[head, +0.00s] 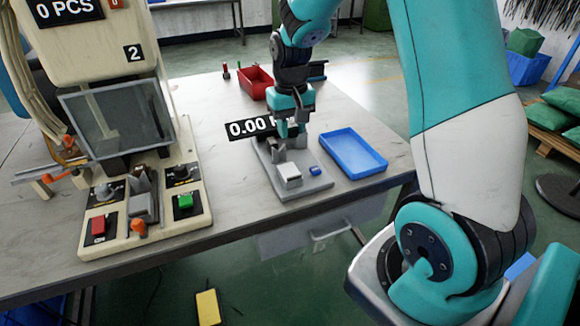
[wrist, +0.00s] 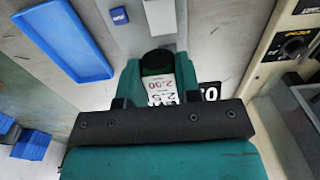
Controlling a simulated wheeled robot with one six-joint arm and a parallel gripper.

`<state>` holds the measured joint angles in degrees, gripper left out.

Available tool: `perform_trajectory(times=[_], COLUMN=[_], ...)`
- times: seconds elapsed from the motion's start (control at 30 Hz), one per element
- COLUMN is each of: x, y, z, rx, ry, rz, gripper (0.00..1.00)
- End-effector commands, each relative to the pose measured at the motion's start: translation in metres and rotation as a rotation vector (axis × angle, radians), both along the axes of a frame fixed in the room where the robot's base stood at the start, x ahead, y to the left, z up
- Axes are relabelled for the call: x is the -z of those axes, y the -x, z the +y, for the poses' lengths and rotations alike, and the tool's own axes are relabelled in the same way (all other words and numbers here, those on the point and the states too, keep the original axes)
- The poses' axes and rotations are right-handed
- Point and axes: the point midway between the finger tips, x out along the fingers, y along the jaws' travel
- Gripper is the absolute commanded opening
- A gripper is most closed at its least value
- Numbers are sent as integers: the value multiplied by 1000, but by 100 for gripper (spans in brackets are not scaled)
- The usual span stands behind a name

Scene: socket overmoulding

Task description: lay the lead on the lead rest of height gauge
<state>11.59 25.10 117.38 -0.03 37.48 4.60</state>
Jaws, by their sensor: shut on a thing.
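The height gauge (head: 304,184) is a grey base plate with a white block (head: 288,174) and a small blue button at its front. Its display (head: 243,128) reads 0.00 and is partly hidden behind my gripper. My gripper (head: 292,131) is above the rear part of the gauge, pointing down. In the wrist view my gripper (wrist: 157,68) is shut on a dark, rounded piece (wrist: 157,60), seemingly part of the lead. The rest of the lead is hidden. A white label with red and black figures (wrist: 160,88) shows between the fingers. I cannot tell whether the lead touches the gauge.
A blue tray (head: 382,165) lies close to the right of the gauge. A red bin (head: 249,92) stands behind it. The moulding machine (head: 179,241), with red and green buttons, stands at the left. Bare table lies between machine and gauge.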

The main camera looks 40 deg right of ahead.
Motion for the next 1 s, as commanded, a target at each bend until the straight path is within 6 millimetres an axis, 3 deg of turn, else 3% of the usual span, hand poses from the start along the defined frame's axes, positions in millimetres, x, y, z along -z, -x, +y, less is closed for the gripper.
perform_trajectory(times=[0.1, 0.3, 0.47, 0.7, 1.0], x=[36, 72, 83, 115, 118], y=[1, 0, 0, 0, 0], z=[2, 1, 1, 1, 1], rx=[-2, -2, -2, -2, -2], ry=[-1, -1, 0, -1, 0], rz=[8, 2, 0, 2, -1], gripper=[8, 8, 8, 8, 8])
